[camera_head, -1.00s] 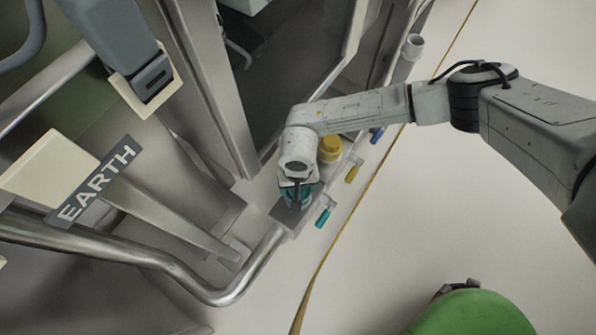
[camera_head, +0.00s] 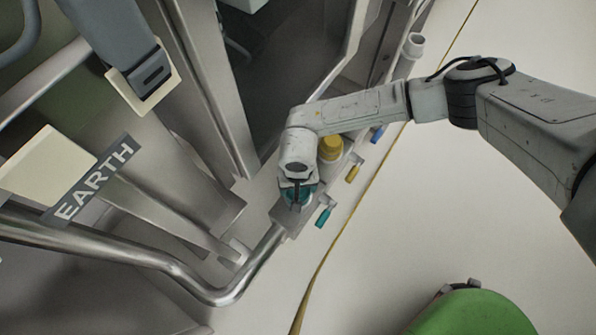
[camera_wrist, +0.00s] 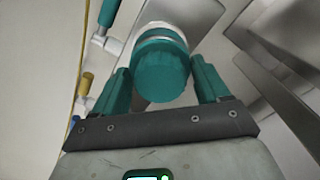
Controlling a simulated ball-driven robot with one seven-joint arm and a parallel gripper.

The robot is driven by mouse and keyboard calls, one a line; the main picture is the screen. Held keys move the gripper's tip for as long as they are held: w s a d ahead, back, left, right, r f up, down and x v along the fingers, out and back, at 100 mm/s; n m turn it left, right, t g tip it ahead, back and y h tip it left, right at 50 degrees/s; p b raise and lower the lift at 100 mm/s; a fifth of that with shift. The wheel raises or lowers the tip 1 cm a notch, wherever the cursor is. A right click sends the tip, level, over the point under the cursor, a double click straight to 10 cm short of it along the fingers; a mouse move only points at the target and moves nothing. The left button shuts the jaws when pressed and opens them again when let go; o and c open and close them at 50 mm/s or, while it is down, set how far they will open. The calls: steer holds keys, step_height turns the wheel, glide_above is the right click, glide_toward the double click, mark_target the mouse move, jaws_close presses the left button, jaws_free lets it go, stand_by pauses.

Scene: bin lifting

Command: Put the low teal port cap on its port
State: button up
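The low teal port cap (camera_wrist: 162,72) shows in the wrist view as a ribbed round cap, lined up with a pale collar (camera_wrist: 160,32) behind it. Whether it is fully seated on the port is hidden. My gripper (camera_wrist: 161,66) has one teal finger on each side of the cap. The fingertips appear to meet its sides, with narrow gaps nearer the palm. In the head view my gripper (camera_head: 298,195) is low beside the wall fittings, and only a little teal shows around it; the port is hidden there.
A yellow cap (camera_head: 330,147) sits just behind my gripper. Small teal (camera_head: 323,216), yellow (camera_head: 353,173) and blue (camera_head: 376,135) handles stick out along the right side. A bent metal pipe (camera_head: 245,278) runs just below. The floor to the right is open.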

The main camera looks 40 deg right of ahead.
steer(key=o, duration=0.5)
steer(key=shift+c, duration=0.2)
steer(key=shift+r, duration=0.1)
step_height(320, 180, up, 7)
steer(key=p, duration=0.7)
steer(key=shift+r, duration=0.15)
steer(key=shift+s, duration=0.1)
